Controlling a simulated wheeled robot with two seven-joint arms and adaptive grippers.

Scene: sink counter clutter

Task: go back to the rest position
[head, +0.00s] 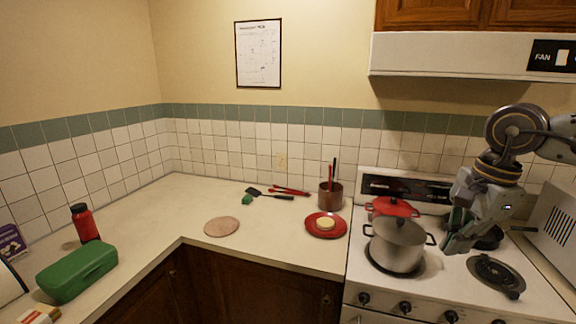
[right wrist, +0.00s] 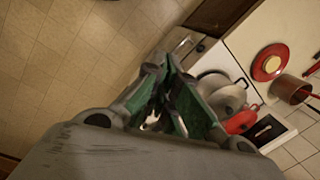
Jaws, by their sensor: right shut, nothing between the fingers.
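My right gripper (head: 456,246) hangs over the stove, just right of the large grey pot, with nothing in it. In the right wrist view its green-padded fingers (right wrist: 166,112) are shut and empty. The grey pot (head: 398,246) stands on a front burner, and a red pot (head: 391,208) stands behind it. Both pots also show beyond the fingers in the right wrist view. My left gripper is in neither view.
A red plate (head: 326,226) with a yellowish item and a utensil holder (head: 330,196) stand left of the stove (head: 450,290). A green box (head: 77,272) and red bottle (head: 85,223) are far left. A microwave (head: 553,225) is at right. The middle counter is mostly clear.

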